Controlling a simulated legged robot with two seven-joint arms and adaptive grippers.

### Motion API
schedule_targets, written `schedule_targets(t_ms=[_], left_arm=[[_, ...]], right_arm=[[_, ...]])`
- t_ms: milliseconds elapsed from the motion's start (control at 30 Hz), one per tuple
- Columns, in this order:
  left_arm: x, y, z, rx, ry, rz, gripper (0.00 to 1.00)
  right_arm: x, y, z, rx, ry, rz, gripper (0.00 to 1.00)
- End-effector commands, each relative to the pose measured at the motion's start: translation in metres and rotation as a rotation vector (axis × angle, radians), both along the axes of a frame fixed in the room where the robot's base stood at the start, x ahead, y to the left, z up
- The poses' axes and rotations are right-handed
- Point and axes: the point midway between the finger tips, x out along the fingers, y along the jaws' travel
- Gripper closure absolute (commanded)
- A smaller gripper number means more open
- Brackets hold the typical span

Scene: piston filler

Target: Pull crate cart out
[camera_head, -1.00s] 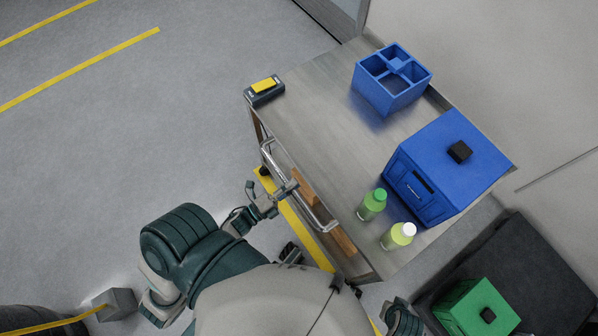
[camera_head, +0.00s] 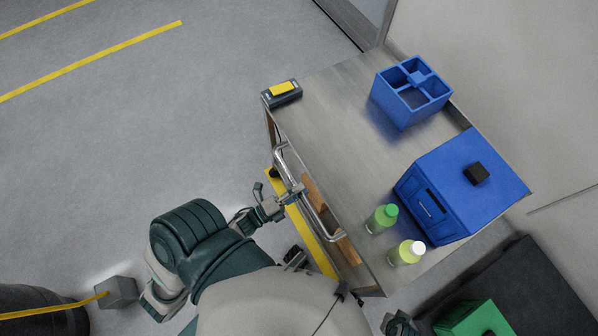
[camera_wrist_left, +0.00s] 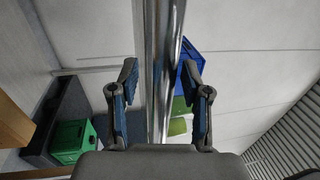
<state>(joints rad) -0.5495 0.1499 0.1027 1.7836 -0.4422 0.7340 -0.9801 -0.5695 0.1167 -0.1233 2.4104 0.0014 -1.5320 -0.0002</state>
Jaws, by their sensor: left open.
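The crate cart (camera_head: 330,110) is a grey metal-topped cart standing against the wall, with a chrome bar handle (camera_head: 320,213) along its near side. My left gripper (camera_head: 290,194) is at this handle, about midway along it. In the left wrist view my left gripper (camera_wrist_left: 163,88) is open, and the chrome handle (camera_wrist_left: 160,50) runs between its two fingers. I cannot tell whether a finger touches the bar. My right gripper (camera_head: 400,322) shows only in part at the bottom edge of the head view, and its fingers cannot be made out.
On the cart top are a divided blue crate (camera_head: 412,92), a closed blue box (camera_head: 460,190), green-capped (camera_head: 382,219) and white-capped (camera_head: 406,253) bottles and a yellow-topped device (camera_head: 282,93). A green crate (camera_head: 470,318) sits on a dark platform (camera_head: 520,285) at lower right.

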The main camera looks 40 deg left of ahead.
Motion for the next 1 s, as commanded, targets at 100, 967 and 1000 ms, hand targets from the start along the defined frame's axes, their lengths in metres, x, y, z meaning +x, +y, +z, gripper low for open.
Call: schedule_targets(t_ms=[100,967,1000], left_arm=[[-0.012,0.004,-0.003,0.001,0.004,0.001,0.53],[-0.109,0.044,-0.026,-0.003,0.003,0.002,0.53],[-0.109,0.044,-0.026,-0.003,0.003,0.002,0.53]], right_arm=[[0.000,-0.001,0.000,0.000,-0.002,0.000,1.00],[0.001,-0.001,0.001,-0.001,-0.004,0.001,1.00],[0.001,-0.001,0.001,-0.002,-0.004,0.000,1.00]])
